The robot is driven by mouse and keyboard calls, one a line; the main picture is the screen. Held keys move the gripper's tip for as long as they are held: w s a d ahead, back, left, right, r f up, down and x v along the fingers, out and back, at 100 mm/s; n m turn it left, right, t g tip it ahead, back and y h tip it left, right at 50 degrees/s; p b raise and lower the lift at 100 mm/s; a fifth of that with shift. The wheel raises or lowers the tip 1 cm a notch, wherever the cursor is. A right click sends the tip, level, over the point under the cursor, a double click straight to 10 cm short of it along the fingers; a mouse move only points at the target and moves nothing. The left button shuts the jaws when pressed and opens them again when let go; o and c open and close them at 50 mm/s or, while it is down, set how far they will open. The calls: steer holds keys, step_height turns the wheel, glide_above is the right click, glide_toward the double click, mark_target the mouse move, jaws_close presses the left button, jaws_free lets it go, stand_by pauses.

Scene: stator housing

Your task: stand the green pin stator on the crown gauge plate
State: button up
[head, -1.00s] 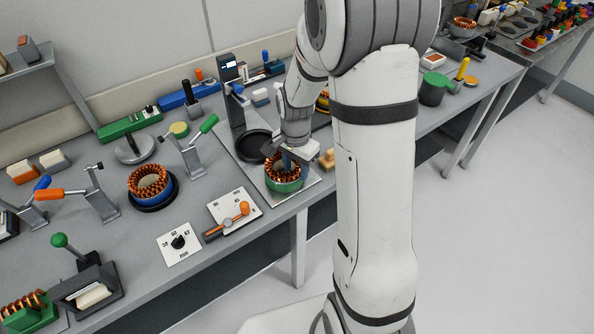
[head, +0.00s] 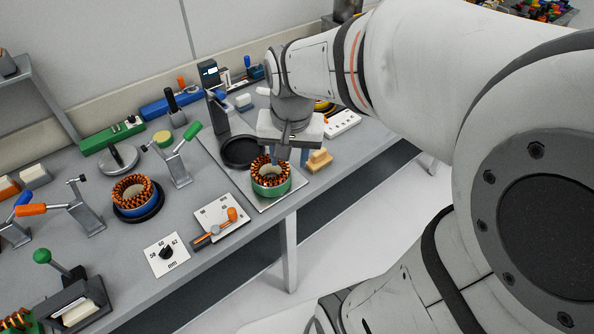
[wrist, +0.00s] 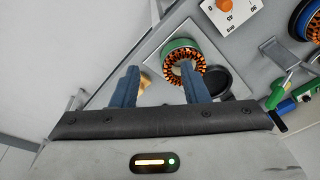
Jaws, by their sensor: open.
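The green pin stator (head: 271,186), a green ring with copper windings around a pale bore, stands upright on the front part of a light metal plate (head: 262,204). I take this plate to be the crown gauge plate, but no label shows. My gripper (head: 290,157) is open and empty just above and behind the stator, fingers pointing down. In the wrist view the stator (wrist: 177,45) lies beyond the blue fingertips (wrist: 160,75), and the right finger overlaps its near edge. Whether a finger touches it I cannot tell.
A black dish (head: 240,152) lies behind the stator, beside a dark upright post (head: 216,112). A tan block (head: 319,160) stands to its right. A blue stator (head: 136,199) is at left.

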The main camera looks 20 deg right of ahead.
steer(key=s+n+t, duration=0.1)
steer(key=s+n, duration=0.3)
steer(key=s, duration=0.3)
steer(key=shift+s+a+r+n, duration=0.15)
steer(key=shift+s+r+n, duration=0.15)
steer(key=shift+r+n, duration=0.1)
stand_by(1.1)
